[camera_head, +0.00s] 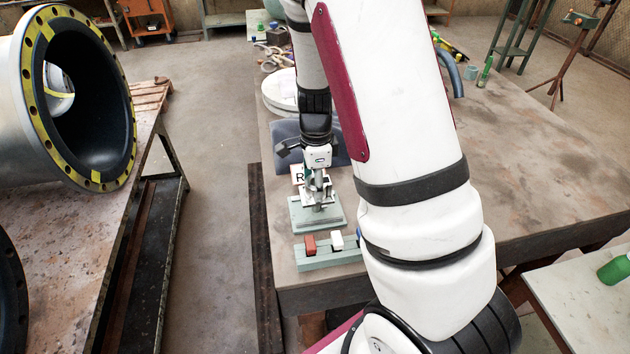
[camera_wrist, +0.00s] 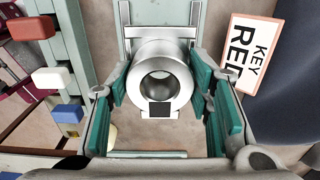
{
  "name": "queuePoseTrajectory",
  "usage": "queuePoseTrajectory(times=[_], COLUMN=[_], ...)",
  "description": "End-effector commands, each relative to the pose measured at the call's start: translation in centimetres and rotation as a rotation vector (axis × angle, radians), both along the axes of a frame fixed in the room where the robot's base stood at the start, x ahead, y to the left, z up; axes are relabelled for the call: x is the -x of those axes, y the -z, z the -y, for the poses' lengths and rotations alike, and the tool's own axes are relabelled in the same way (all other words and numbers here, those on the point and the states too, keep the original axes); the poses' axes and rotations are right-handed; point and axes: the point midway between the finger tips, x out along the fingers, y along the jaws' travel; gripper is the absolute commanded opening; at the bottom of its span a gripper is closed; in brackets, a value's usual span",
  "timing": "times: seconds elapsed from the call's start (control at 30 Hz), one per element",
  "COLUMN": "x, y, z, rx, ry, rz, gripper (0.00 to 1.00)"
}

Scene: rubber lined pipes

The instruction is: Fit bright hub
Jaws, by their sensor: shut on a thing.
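The bright hub (camera_wrist: 178,58) is a shiny silver ring in the wrist view, with a dark round bore and a dark square notch at its near edge. My gripper (camera_wrist: 161,80) has its green-padded fingers on both sides of the hub and is shut on it. In the head view my gripper (camera_head: 318,192) points down over a pale green fixture base (camera_head: 335,221). A metal frame shows behind the hub in the wrist view. The hub's underside is hidden, so I cannot tell whether it touches the fixture.
A pale green rack (camera_head: 325,262) in front holds a red block (camera_head: 309,243), a white block (camera_head: 336,240) and a blue block (camera_wrist: 69,114). A sign reading "KEY RED" (camera_wrist: 252,50) lies beside the fixture. A large flanged pipe (camera_head: 30,110) lies on the left table.

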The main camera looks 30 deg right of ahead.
Motion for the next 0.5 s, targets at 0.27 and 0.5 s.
queuePoseTrajectory(times=[0.27,0.5], x=[0.0,-0.1], y=[0.6,1.1], z=[0.0,0.0], rx=[0.000,-0.001], ry=[0.000,0.000], rz=[0.000,0.001], gripper=[0.00,0.00])
